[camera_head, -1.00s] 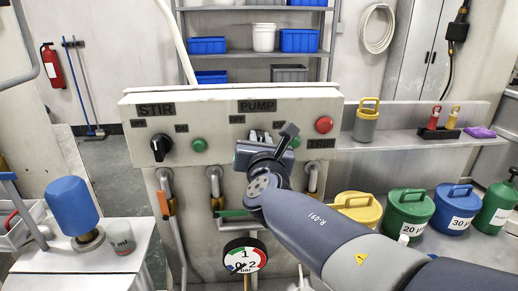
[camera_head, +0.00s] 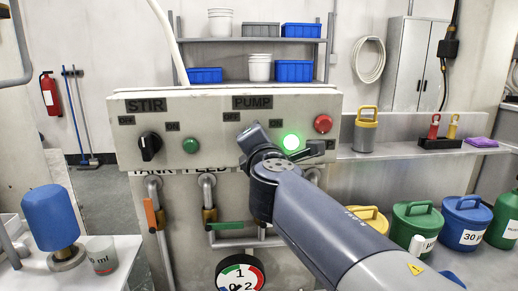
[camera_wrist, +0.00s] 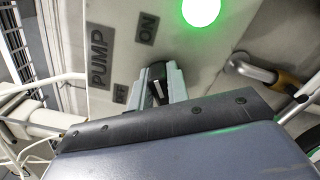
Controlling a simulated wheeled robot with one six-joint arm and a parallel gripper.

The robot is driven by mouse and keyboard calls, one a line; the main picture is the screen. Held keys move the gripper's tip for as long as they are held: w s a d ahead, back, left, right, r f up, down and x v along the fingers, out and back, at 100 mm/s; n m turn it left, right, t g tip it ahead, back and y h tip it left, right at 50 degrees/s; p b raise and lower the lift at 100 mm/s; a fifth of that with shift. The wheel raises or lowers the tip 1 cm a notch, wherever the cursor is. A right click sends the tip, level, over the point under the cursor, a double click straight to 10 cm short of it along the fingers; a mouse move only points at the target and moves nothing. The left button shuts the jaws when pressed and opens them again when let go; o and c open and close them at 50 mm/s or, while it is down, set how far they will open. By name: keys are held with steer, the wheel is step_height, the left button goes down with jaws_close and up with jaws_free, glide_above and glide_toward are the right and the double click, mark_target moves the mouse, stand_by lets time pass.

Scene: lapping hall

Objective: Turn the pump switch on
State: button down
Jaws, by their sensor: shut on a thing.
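The pump switch (camera_wrist: 157,87) is a black rotary knob under the PUMP label (camera_wrist: 98,57). In the wrist view my gripper (camera_wrist: 158,96) has its grey fingers closed on either side of the knob. In the head view my wrist hides the knob and most of my gripper. The pump lamp (camera_head: 291,142), to the right of my wrist, glows bright green. It also shows lit in the wrist view (camera_wrist: 201,11), near the ON label (camera_wrist: 148,27). The knob's exact pointing is hard to read.
On the same panel (camera_head: 220,105) are the black stir knob (camera_head: 150,146), an unlit green stir lamp (camera_head: 190,146) and a red trip button (camera_head: 323,124). Pipes with an orange lever (camera_head: 150,214) and a green lever (camera_head: 231,226) sit below, above a gauge (camera_head: 243,276).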

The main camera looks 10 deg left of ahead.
steer(key=shift+m, duration=0.5)
steer(key=c, duration=1.4)
jaws_free()
steer(key=shift+o, duration=0.2)
steer(key=shift+s, duration=0.1)
steer(key=b+v, duration=0.1)
steer(key=v, duration=0.9)
steer(key=shift+s, duration=0.3)
steer(key=shift+w+d, duration=0.1)
